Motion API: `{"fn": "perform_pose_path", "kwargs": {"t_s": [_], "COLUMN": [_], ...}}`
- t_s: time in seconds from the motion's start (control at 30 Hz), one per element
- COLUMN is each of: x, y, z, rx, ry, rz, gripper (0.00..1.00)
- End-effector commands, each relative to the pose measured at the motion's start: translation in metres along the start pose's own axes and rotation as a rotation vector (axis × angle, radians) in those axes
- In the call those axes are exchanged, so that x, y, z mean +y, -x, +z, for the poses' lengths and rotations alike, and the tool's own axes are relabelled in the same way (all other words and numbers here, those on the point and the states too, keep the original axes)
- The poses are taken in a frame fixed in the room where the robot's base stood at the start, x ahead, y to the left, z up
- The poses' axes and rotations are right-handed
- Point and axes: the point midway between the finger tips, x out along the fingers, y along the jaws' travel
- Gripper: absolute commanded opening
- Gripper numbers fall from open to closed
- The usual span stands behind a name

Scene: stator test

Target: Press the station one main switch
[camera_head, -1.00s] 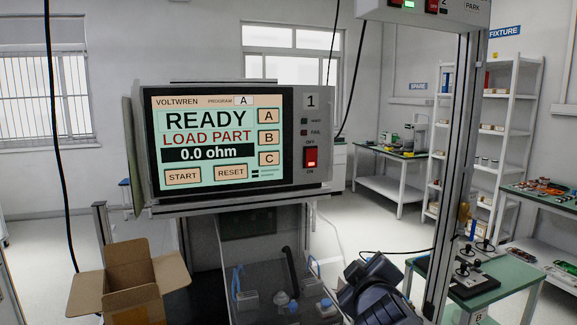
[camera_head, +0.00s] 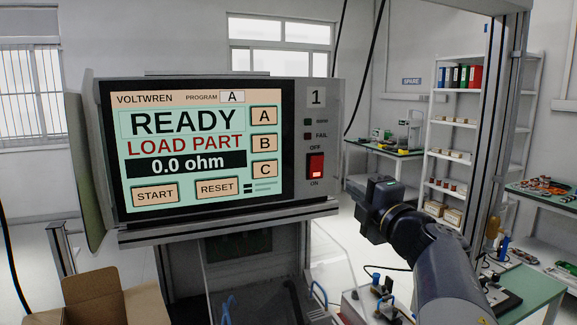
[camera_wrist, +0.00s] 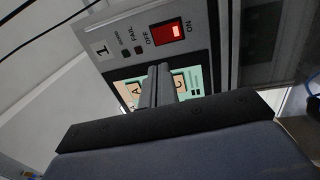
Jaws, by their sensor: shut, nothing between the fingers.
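The station one main switch (camera_head: 316,167) is a red rocker on the right side of the test unit's front, below the number 1 plate. OFF is printed above it and ON below; its lower end glows. The switch also shows at the top of the wrist view (camera_wrist: 168,34). My gripper is shut and empty; its two fingers (camera_wrist: 160,70) lie together in the wrist view, pointing toward the panel below the switch in that picture. In the head view my wrist is right of and below the switch, clear of it, and the fingertips are hard to make out.
The test unit's screen (camera_head: 187,150) reads READY, LOAD PART, 0.0 ohm. An open cardboard box (camera_head: 105,300) is at lower left. A metal post (camera_head: 500,120) stands at right.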

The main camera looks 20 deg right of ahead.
Motion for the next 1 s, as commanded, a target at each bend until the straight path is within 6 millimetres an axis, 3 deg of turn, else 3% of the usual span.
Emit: {"fn": "perform_pose_path", "kwargs": {"t_s": [0.27, 0.7, 1.0], "x": [0.001, 0.001, 0.0], "y": [-0.017, -0.104, -0.137], "z": [-0.001, -0.001, 0.0], "rx": [0.003, 0.002, -0.001], "ry": [-0.002, -0.003, -0.002], "rz": [0.0, -0.001, 0.0], "gripper": [0.0, 0.0, 0.0]}}
